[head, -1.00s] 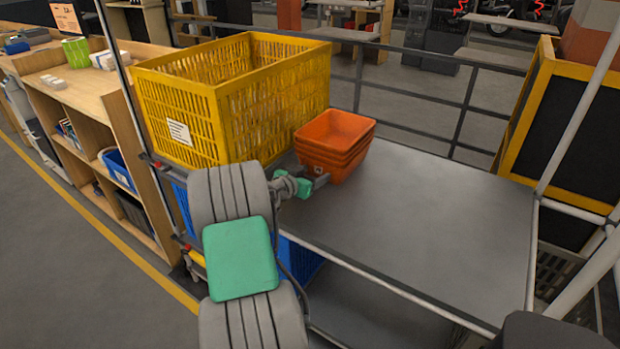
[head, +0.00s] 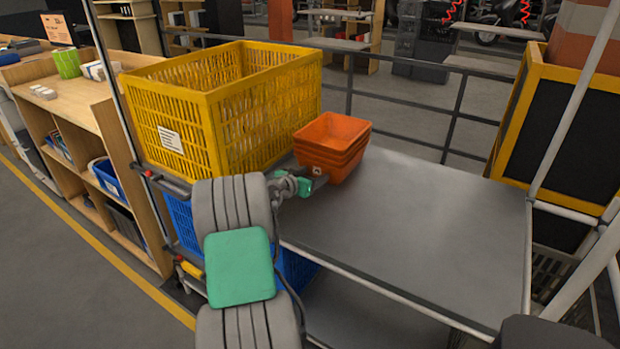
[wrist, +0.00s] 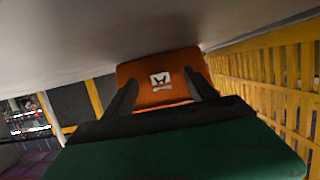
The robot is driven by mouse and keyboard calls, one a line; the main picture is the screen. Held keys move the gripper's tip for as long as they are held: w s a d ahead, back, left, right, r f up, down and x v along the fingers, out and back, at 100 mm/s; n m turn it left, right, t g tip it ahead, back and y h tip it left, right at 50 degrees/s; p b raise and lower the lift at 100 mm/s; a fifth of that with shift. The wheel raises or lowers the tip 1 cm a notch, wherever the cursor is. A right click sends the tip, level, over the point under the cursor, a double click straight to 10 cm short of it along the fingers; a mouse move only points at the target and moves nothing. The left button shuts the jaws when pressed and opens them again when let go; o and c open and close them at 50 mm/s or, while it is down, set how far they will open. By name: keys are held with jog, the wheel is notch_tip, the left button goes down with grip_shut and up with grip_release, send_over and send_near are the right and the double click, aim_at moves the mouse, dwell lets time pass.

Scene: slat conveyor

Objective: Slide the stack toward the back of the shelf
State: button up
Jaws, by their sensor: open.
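The stack of orange bins (head: 333,147), several nested together, stands on the grey shelf (head: 430,230) beside the yellow crate. My gripper (head: 318,184) is at the near side of the stack, low over the shelf. In the wrist view the front wall of the stack (wrist: 160,78), with a white label, lies straight ahead between the fingers of my gripper (wrist: 160,92). The fingers are apart with nothing between them. They are close to the stack's wall; I cannot tell whether they touch it.
A railing (head: 460,95) runs behind the shelf. The shelf to the right of the stack is bare. A yellow-framed black panel (head: 555,135) stands at the right.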

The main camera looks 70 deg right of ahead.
aim_at(318, 174)
jog(key=shift+b+x, duration=0.7)
jog(key=shift+x, duration=1.05)
jog(key=shift+s+a+f, duration=0.1)
jog(key=shift+a+f, duration=0.2)
jog(key=shift+a, duration=0.05)
jog(key=w+a+b, duration=0.1)
jog(key=a, duration=0.4)
jog(key=w+a+b, duration=0.1)
jog(key=a, duration=0.5)
jog(key=w+a+b, duration=0.1)
jog(key=a+b, duration=0.1)
jog(key=a, duration=0.3)
jog(key=shift+a+r, duration=0.2)
jog(key=shift+r, duration=0.3)
